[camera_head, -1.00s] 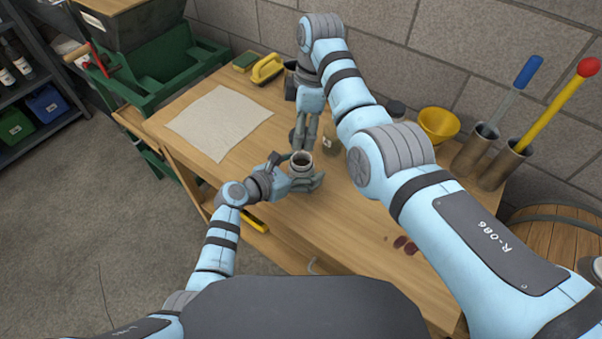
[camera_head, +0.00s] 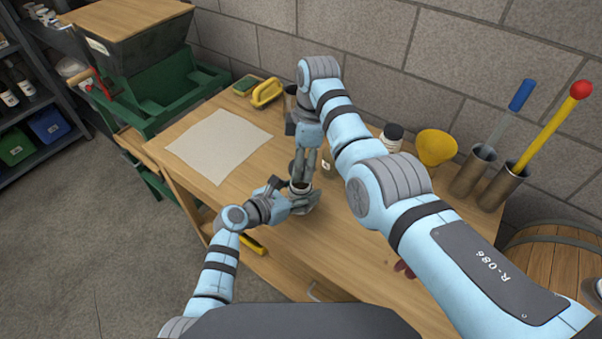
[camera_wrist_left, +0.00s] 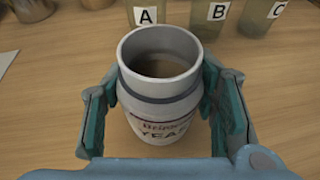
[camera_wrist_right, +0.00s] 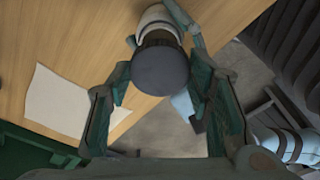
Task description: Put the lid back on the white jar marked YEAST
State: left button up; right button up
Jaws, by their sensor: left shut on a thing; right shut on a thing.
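The white jar marked YEAST (camera_wrist_left: 160,108) stands upright and open in the left wrist view; its mouth is uncovered. My left gripper (camera_head: 300,201) is shut around the jar's body, with a finger on each side. My right gripper (camera_head: 302,176) is above the jar in the head view, its fingers pointing down. In the right wrist view a dark round lid (camera_wrist_right: 160,71) is between its fingertips, with the jar (camera_wrist_right: 158,20) beyond it. The lid is apart from the mouth; the exact gap is hard to tell. In the head view the fingers mostly hide the lid.
Glass containers labelled A (camera_wrist_left: 147,14), B (camera_wrist_left: 213,18) and C (camera_wrist_left: 265,14) stand behind the jar. A pale cloth (camera_head: 218,145) lies to the left. A dark-capped jar (camera_head: 392,137), a yellow funnel (camera_head: 436,148) and metal tubes stand at the wall. The table front is largely clear.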

jog(key=shift+f, duration=1.2)
jog(key=shift+f, duration=0.85)
jog(key=shift+f, duration=0.1)
jog(key=shift+f+m, duration=0.3)
jog(key=shift+m, duration=0.55)
jog(key=shift+f+m, duration=0.25)
jog(key=shift+m, duration=0.6)
pick_arm(q)
jog(key=shift+d, duration=0.1)
pick_arm(e)
jog(key=shift+s+f+m, duration=0.15)
jog(key=shift+m, duration=0.15)
jog(key=shift+c, duration=0.8)
pick_arm(q)
jog(key=shift+r, duration=0.1)
pick_arm(e)
jog(key=shift+o, duration=0.3)
